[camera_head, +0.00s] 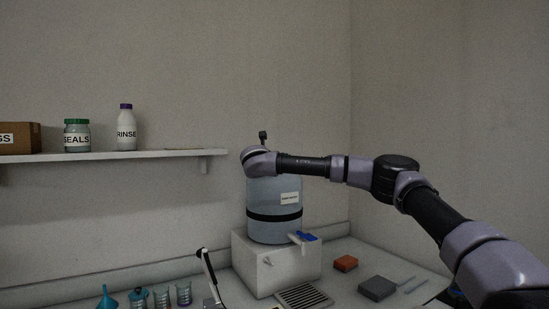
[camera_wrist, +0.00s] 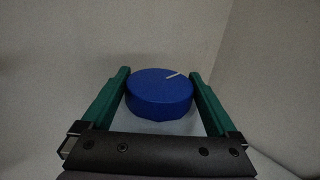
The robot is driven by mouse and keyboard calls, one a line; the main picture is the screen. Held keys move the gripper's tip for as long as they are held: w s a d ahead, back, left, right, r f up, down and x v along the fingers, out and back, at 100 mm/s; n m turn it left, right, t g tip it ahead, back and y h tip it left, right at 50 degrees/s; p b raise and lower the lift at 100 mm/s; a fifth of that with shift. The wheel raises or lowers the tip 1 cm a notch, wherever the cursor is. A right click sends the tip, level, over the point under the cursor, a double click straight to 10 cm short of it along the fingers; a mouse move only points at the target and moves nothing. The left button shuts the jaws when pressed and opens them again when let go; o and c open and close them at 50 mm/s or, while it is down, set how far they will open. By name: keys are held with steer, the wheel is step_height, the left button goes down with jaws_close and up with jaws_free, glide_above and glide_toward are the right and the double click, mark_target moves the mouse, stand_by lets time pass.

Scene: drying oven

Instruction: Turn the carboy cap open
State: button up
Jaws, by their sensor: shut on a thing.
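The carboy (camera_head: 272,226) is a bluish clear vessel with a dark band and a white label. It stands upright on a white box-like stand in the head view. Its cap (camera_wrist: 160,92) is a round blue disc with a pale line mark pointing to the upper right in the wrist view. My gripper (camera_wrist: 160,88) has its two green fingers on the left and right sides of the cap and is shut on it. In the head view my wrist is above the carboy's top and hides the cap and fingers.
The white stand (camera_head: 262,266) has a blue-handled tap area at its top right. A shelf (camera_head: 110,155) on the left wall holds a box, a jar and a bottle. An orange block (camera_head: 345,263) and a grey block (camera_head: 377,288) lie on the bench to the right.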

steer(key=shift+f+m+h, duration=0.1)
steer(key=shift+m+h, duration=0.2)
steer(key=shift+h, duration=0.2)
steer(key=o, duration=1)
steer(key=shift+w, duration=0.1)
steer(key=v, duration=1.1)
